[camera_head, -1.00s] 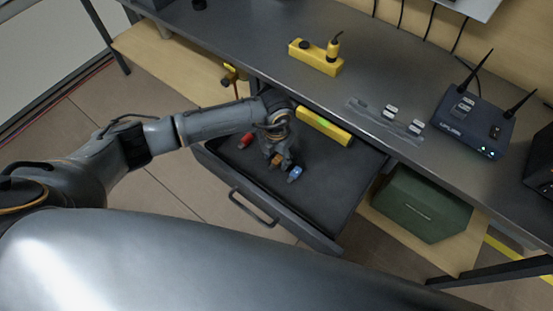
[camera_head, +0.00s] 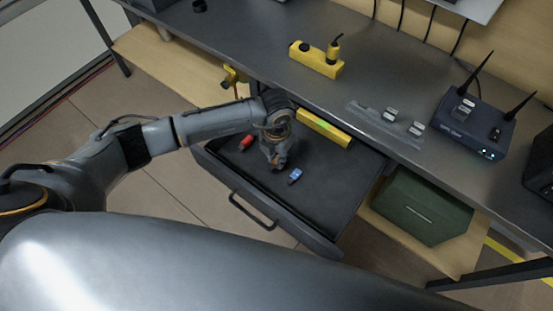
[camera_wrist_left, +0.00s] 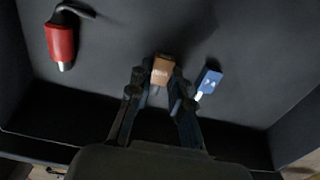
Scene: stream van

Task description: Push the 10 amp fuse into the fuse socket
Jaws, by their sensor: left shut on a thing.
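My left gripper (camera_head: 278,163) reaches down into the open drawer. In the left wrist view its two fingers (camera_wrist_left: 155,80) are shut on a small brown fuse-like piece (camera_wrist_left: 161,70), one finger on each side. The piece carries a printed mark that is too blurred to read for sure. A blue piece (camera_wrist_left: 209,81) with a pale metal end lies just right of the fingers, apart from them; it also shows in the head view (camera_head: 295,175). I cannot make out the fuse socket for sure. My right gripper is not in view.
A red piece (camera_head: 246,142) lies at the drawer's left. A yellow bar (camera_head: 324,128) with a green patch lies at its back. On the bench stand a yellow block (camera_head: 316,60), white pieces (camera_head: 390,114) and a router (camera_head: 466,124). The drawer's front right floor (camera_head: 325,195) is clear.

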